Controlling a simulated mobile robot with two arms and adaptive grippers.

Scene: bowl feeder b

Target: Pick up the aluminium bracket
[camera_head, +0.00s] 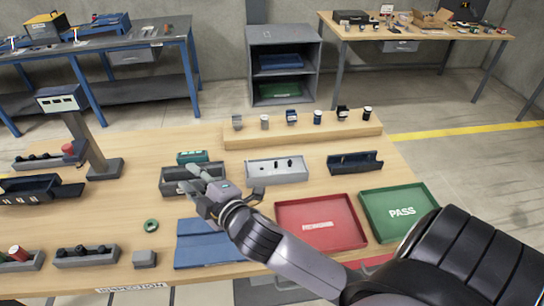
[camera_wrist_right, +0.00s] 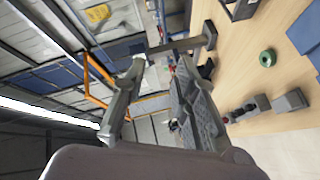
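I cannot single out the aluminium bracket with certainty. A small grey metallic piece (camera_head: 237,122) at the left end of the raised wooden ledge (camera_head: 300,133) may be it. My right gripper (camera_head: 198,171) reaches in from the lower right and hangs over the dark grey bin (camera_head: 166,185), left of the light grey tray (camera_head: 262,175). Its fingers point away and a little left, and hide part of that bin. In the right wrist view the gripper's fingers (camera_wrist_right: 160,66) stand apart with nothing visible held between them. My left gripper does not show.
Several small parts stand along the ledge. A red tray (camera_head: 285,240) and a green PASS tray (camera_head: 372,220) lie right of my forearm. A blue mat (camera_head: 190,251), a green ring (camera_head: 151,226) and a display stand (camera_head: 92,150) are to the left. Bare wood shows at centre left.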

